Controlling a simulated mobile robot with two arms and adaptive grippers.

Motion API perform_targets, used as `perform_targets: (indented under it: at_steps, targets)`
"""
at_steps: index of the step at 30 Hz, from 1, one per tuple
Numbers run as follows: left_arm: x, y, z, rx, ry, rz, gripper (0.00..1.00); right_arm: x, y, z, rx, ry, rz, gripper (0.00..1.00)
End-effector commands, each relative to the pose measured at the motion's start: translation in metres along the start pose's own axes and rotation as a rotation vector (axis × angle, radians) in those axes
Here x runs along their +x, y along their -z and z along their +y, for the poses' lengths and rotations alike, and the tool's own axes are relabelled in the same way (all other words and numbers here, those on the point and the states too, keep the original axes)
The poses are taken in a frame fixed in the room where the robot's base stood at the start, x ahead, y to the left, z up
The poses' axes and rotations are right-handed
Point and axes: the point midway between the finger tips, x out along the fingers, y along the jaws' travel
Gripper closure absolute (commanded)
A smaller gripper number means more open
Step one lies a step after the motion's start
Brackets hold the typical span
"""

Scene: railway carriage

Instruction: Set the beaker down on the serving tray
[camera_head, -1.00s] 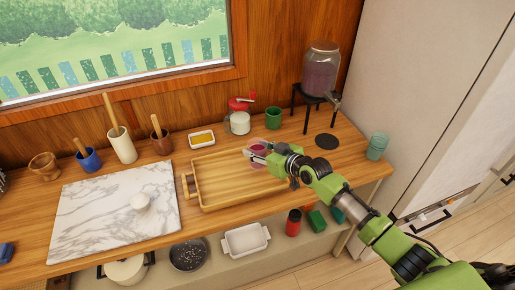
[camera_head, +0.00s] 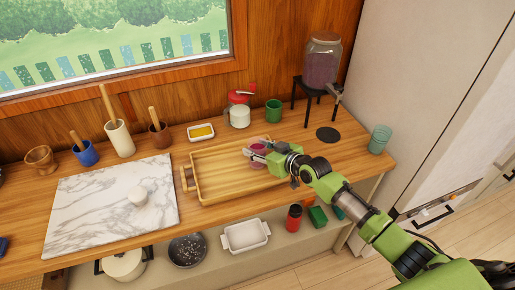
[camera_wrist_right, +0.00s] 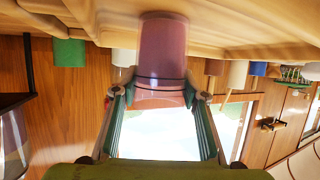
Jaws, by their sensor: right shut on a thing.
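My right gripper (camera_head: 262,154) comes in from the right and is shut around the beaker's side. In the upside-down right wrist view, the beaker (camera_wrist_right: 162,45) stands upright between the fingers (camera_wrist_right: 158,96). Its base is at the tray floor (camera_wrist_right: 240,22); I cannot tell whether it touches or hovers just above. The rest of the tray is empty. My left gripper is not in view.
A drink dispenser (camera_head: 320,65) on a black stand is back right, with a dark coaster (camera_head: 327,134) in front. A marble board (camera_head: 105,205) lies left.

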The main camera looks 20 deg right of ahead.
Motion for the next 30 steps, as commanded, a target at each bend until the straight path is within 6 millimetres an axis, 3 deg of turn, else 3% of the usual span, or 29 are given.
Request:
perform_targets:
  at_steps: [2,3,5,19,23,30]
  targets:
    - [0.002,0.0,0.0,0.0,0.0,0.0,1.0,0.001,0.0,0.0,0.0,0.0,0.003,0.87]
    - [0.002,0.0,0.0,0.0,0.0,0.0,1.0,0.001,0.0,0.0,0.0,0.0,0.003,0.57]
    - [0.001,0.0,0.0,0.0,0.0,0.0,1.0,0.001,0.0,0.0,0.0,0.0,0.002,0.42]
    - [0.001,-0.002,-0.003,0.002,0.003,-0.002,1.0,-0.006,-0.003,0.001,-0.001,-0.001,-0.001,0.4]
    - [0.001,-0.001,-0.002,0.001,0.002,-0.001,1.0,-0.022,-0.003,0.0,-0.001,0.0,-0.002,0.4]
    - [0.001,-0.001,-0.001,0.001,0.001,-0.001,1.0,-0.069,-0.003,0.001,-0.004,-0.001,-0.003,0.4]
